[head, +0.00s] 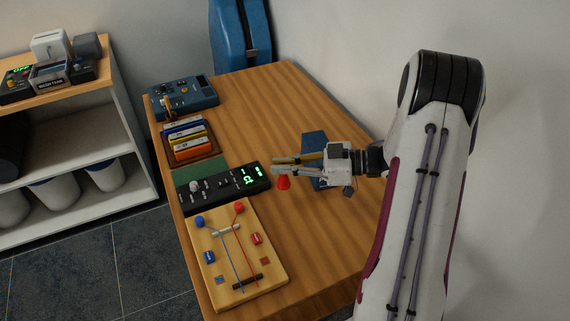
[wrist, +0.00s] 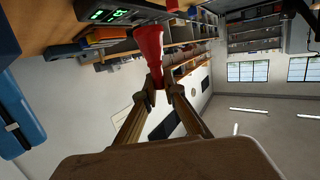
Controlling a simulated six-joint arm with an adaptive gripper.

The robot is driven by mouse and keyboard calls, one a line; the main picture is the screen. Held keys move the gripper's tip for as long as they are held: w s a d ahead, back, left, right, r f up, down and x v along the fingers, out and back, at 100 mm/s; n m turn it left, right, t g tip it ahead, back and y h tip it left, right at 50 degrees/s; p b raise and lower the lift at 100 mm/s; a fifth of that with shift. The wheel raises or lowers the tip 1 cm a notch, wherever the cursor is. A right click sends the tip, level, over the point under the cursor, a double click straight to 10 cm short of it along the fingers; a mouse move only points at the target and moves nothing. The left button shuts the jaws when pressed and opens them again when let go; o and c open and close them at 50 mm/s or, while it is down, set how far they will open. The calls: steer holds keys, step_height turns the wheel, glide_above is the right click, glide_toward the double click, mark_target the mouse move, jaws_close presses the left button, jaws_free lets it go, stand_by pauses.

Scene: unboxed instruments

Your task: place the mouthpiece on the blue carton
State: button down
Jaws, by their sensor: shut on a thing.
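The red mouthpiece (head: 283,183) is a small flared piece at the tips of my gripper (head: 277,165) in the head view. In the wrist view the mouthpiece (wrist: 149,42) sits between the two fingertips of my gripper (wrist: 163,82), its wide part beyond them. My gripper is shut on it. The blue carton (head: 313,139) is on the wooden table, partly hidden behind my gripper in the head view. The fingertips and mouthpiece appear left of the carton. How high the mouthpiece is above the table is hard to tell.
The wooden table (head: 262,95) holds a black device with green digits (head: 245,179), a wooden board with wires (head: 222,275), a rack of coloured cases (head: 191,146) and a blue-grey device (head: 184,98). A blue case (head: 240,35) stands behind. The table's middle back is clear.

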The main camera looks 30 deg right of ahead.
steer(key=shift+d, duration=0.1)
steer(key=shift+d+r, duration=0.2)
steer(key=shift+r, duration=0.1)
steer(key=w+d+r+m+t+h, duration=0.3)
steer(key=w+d+r, duration=0.1)
steer(key=d, duration=0.3)
steer(key=w+d+r+m+t+h, duration=0.2)
steer(key=w+d+r+m+h, duration=0.1)
steer(key=d+r, duration=0.3)
steer(key=shift+w+d+r+m+t+h, duration=0.3)
steer(key=shift+w+d+r+t+h, duration=0.15)
steer(key=shift+d, duration=0.75)
steer(key=shift+f, duration=0.1)
glide_above(321, 147)
step_height(321, 147, down, 6)
steer(key=shift+w+f, duration=0.1)
steer(key=shift+f, duration=0.05)
steer(key=shift+f, duration=1.85)
